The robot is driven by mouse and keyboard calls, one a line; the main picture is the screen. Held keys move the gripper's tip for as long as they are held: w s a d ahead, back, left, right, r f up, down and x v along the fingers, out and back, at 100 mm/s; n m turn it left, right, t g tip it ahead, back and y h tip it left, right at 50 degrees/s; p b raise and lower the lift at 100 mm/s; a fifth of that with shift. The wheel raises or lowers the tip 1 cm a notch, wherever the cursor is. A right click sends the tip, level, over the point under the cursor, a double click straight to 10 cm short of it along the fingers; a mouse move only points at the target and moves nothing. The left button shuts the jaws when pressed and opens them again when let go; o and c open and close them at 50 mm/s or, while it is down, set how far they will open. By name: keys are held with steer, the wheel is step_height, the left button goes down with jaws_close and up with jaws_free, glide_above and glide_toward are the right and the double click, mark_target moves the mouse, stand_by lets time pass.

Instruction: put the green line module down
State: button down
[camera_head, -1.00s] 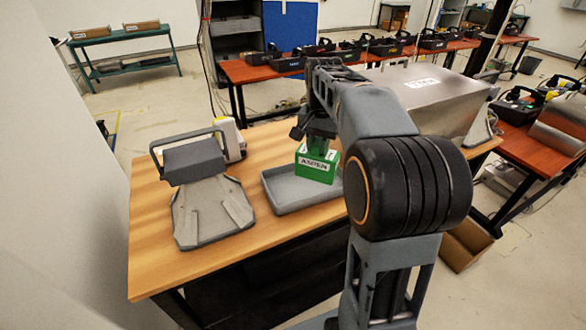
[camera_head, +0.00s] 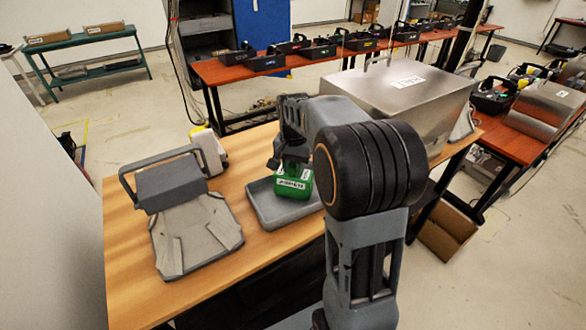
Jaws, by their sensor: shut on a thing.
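The green line module (camera_head: 293,186) is a small green block with a white label. My gripper (camera_head: 291,165) is shut on its top and points down. The module is over the grey tray (camera_head: 262,212), towards its right part. I cannot tell whether its underside touches the tray floor. The tray lies on the wooden table (camera_head: 125,262) and looks otherwise empty. My arm hides part of the tray's right side.
A grey device with a raised handle (camera_head: 195,233) stands left of the tray, with a white object (camera_head: 210,150) behind it. A large metal box (camera_head: 400,100) stands at the right rear. Bare wood shows at the table's left front. Red benches (camera_head: 225,71) with black carriers stand beyond.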

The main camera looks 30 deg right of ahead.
steer(key=shift+f, duration=0.55)
steer(key=shift+f, duration=0.15)
steer(key=c, duration=0.9)
jaws_free()
step_height(320, 180, up, 11)
steer(key=shift+r, duration=0.15)
steer(key=shift+s+r, duration=0.1)
steer(key=shift+r, duration=0.2)
steer(key=s+a+f+n+t, duration=0.1)
steer(key=s+a+f+n, duration=0.1)
steer(key=s, duration=0.3)
steer(key=s+a+f+n+t, duration=0.2)
steer(key=s+a+f+n, duration=0.1)
steer(key=s, duration=0.3)
steer(key=s+a+f+n+t, duration=0.1)
steer(key=s+a+f+n, duration=0.2)
steer(key=s, duration=0.2)
steer(key=shift+s+a+n, duration=0.25)
steer(key=shift+a+n, duration=0.05)
steer(key=shift+a, duration=0.1)
